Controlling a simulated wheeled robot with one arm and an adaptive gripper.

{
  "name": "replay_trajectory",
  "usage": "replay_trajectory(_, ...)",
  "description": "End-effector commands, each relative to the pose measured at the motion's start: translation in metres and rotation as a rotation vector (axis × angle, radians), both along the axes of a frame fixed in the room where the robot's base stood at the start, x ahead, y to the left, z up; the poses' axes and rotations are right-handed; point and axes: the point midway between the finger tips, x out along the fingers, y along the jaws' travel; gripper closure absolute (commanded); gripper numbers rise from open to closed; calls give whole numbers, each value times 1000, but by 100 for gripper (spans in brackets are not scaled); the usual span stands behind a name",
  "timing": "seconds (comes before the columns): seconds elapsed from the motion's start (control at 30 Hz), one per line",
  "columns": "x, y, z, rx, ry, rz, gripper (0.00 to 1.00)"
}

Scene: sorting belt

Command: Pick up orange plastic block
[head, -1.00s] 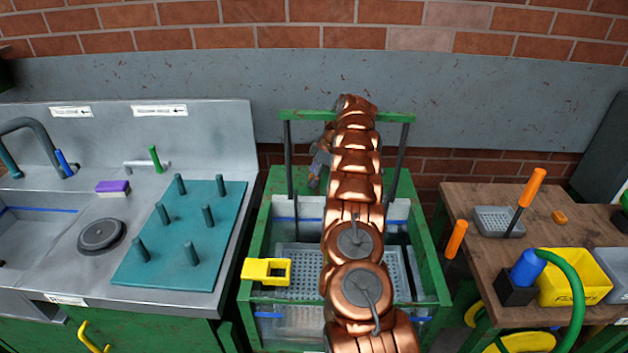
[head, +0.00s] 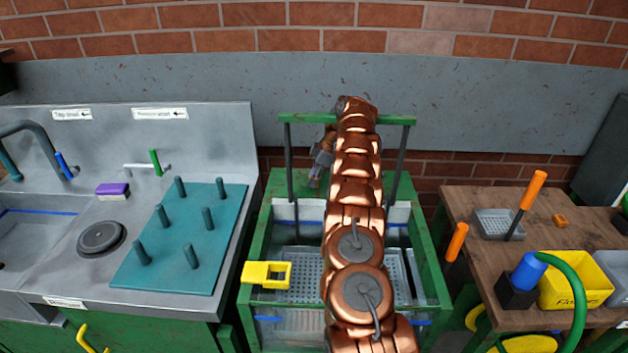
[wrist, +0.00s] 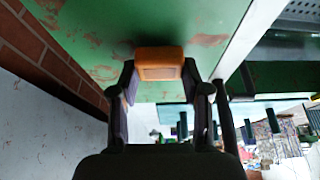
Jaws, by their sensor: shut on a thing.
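The orange plastic block (wrist: 160,58) sits between the two dark fingers of my gripper (wrist: 159,76) in the wrist view. My gripper is shut on it, with a finger against each side. The block is at a worn green surface, and I cannot tell whether it touches that surface. In the head view my gripper (head: 321,165) shows beside my copper arm, over the back of the green-framed basin. The block cannot be made out there.
The green frame (head: 261,233) has upright posts and a crossbar around my arm. A yellow holder (head: 255,274) sits on its left edge. A teal peg board (head: 180,250) lies left. A wooden table (head: 480,248) at right carries tools and a yellow bin (head: 570,294).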

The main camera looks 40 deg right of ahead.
Motion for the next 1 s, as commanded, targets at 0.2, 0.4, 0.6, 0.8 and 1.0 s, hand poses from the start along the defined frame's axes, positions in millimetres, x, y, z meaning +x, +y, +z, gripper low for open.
replay_trajectory(0.2, 0, 0, 13, -2, -2, 1, 78)
replay_trajectory(0.4, 0, 0, 21, 2, 1, 2, 78)
replay_trajectory(0.6, 0, 0, 30, -2, -2, 2, 78)
replay_trajectory(0.8, -5, 2, 29, -5, -1, -1, 78)
replay_trajectory(1.0, -12, 5, 29, -5, 0, 0, 78)
